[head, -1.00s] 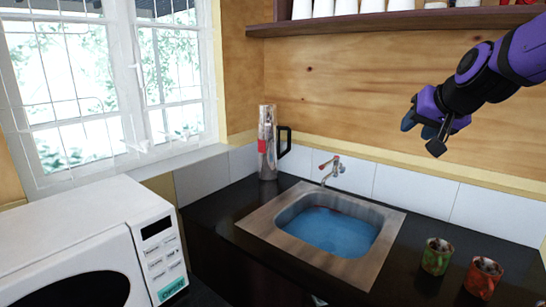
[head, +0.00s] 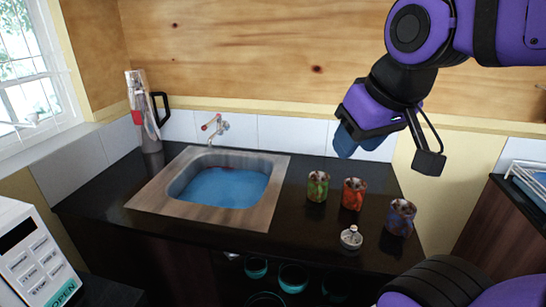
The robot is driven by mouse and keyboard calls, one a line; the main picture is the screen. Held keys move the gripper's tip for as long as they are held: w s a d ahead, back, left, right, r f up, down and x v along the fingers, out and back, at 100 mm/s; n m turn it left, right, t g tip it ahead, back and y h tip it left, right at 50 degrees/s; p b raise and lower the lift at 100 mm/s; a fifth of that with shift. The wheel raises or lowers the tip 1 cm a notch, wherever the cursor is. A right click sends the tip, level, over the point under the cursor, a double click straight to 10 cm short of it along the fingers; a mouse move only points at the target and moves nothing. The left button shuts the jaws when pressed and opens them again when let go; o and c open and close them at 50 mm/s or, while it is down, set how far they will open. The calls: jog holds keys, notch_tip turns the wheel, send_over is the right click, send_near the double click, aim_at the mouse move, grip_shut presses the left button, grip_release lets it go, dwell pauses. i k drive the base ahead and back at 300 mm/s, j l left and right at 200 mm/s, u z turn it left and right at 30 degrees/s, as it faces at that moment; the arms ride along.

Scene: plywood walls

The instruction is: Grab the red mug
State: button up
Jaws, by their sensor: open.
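The red mug (head: 354,194) stands upright on the dark counter (head: 120,205), right of the sink. It is orange-red with dark mottling. A green mug (head: 317,186) stands just to its left and a purple-blue mug (head: 400,217) to its right. My gripper (head: 392,152) hangs in the air above and right of the red mug, well apart from it. Its jaws are open, with nothing seen between them.
A sink (head: 222,188) with blue water and a tap (head: 216,125) lies left of the mugs. A small metal-topped jar (head: 351,238) stands in front of the red mug. A tall metal flask (head: 146,112) is at the back left. A microwave (head: 35,255) is at the lower left.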

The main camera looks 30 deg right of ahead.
aim_at(354, 190)
jog(key=i+j+z, duration=0.1)
jog(key=z, duration=0.35)
jog(key=i+j+z, duration=0.15)
jog(key=z, duration=0.25)
jog(key=i+j+z, duration=0.15)
jog(key=z, duration=0.3)
